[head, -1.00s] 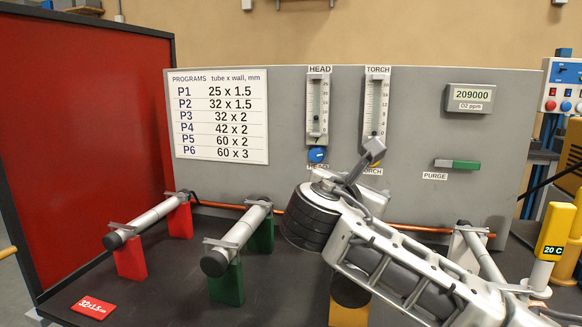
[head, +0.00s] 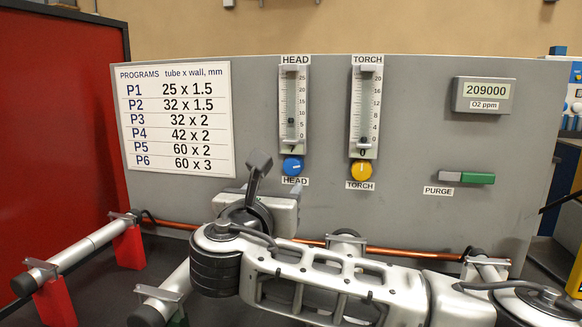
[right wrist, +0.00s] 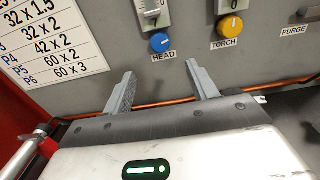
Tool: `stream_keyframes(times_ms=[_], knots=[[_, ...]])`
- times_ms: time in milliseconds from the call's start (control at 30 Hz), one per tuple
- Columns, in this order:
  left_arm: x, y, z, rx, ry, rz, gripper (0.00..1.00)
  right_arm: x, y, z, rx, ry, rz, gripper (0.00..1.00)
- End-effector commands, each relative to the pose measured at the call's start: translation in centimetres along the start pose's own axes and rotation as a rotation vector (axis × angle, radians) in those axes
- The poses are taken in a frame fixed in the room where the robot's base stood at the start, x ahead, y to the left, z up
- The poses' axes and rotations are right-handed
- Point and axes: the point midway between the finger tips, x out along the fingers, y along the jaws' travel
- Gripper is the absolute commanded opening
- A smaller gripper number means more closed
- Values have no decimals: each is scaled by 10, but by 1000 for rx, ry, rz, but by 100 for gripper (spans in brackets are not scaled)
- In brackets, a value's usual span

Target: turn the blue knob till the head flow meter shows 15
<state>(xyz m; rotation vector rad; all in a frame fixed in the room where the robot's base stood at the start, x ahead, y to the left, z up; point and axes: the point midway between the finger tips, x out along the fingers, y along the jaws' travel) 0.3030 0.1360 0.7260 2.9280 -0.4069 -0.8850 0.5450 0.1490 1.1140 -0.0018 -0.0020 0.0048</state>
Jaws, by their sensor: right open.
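The blue knob (head: 292,166) sits on the grey panel under the head flow meter (head: 293,105), its white mark showing. The number under that meter reads 7. My right gripper (head: 258,165) is below and left of the blue knob in the head view, apart from it. In the right wrist view its two fingers (right wrist: 163,78) are spread with nothing between them, and the blue knob (right wrist: 160,42) is beyond the gap. My left gripper is not in view.
The yellow torch knob (head: 361,170) is right of the blue knob, under the torch meter (head: 366,105), which reads 0. A copper tube (head: 400,253) runs along the panel's foot. A purge switch (head: 467,178) and an oxygen display (head: 484,95) are further right.

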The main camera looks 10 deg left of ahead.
Motion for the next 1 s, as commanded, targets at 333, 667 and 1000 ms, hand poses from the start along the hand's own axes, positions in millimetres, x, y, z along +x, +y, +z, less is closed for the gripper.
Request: stream_keyframes(times_ms=[333, 667, 1000], knots=[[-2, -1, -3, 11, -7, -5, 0, 72, -1, 2, 0, 0, -4, 58], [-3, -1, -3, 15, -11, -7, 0, 114, 0, 0, 1, 0, -2, 58], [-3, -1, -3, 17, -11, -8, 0, 128, -1, 0, 2, 0, -1, 58]])
